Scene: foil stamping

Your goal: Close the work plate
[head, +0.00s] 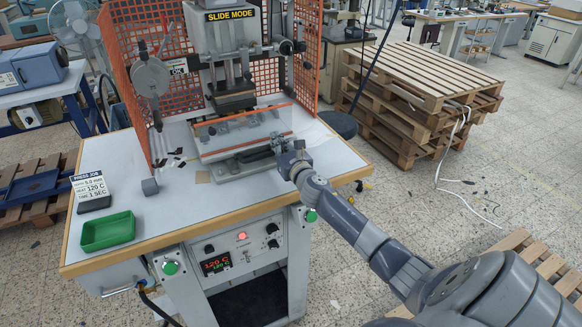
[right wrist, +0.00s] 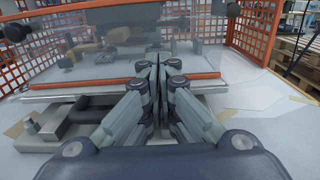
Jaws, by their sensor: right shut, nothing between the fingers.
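The foil stamping press (head: 225,60) stands on the white-topped bench. In the right wrist view, the plate's metal base parts (right wrist: 60,125) show at the lower left, partly hidden by my fingers. My right gripper (head: 277,146) is at the right front of the plate. In the right wrist view the gripper (right wrist: 158,70) is shut and empty, its fingertips in front of the clear guard; I cannot tell whether they touch it. My left gripper is not in view.
A green tray (head: 108,232) and a dark block with a job card (head: 90,190) sit on the bench's left. Orange mesh guards (head: 305,50) flank the press. Stacked pallets (head: 420,95) stand beyond the bench on the right. The bench's front middle is clear.

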